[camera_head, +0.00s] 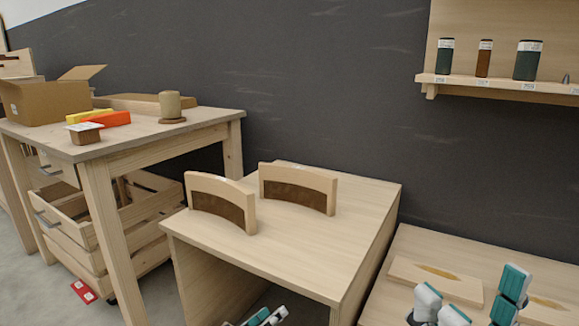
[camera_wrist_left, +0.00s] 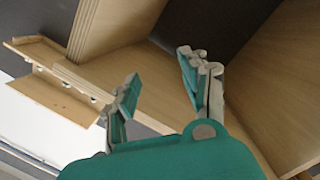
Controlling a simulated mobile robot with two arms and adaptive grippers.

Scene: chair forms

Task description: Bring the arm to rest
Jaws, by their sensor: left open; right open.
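My right gripper (camera_head: 470,298) is open at the lower right in the head view, above a low wooden surface. Its white and teal fingers are apart and hold nothing. Two curved wooden chair forms with dark brown faces stand upright on the side table: a left one (camera_head: 221,202) and a right one (camera_head: 298,188).
The side table (camera_head: 310,250) has bare room in front of the forms. A light wooden piece (camera_head: 436,281) lies near my right gripper. A workbench (camera_head: 150,130) with a cardboard box (camera_head: 45,98) stands left. A wall shelf (camera_head: 500,85) holds dark containers.

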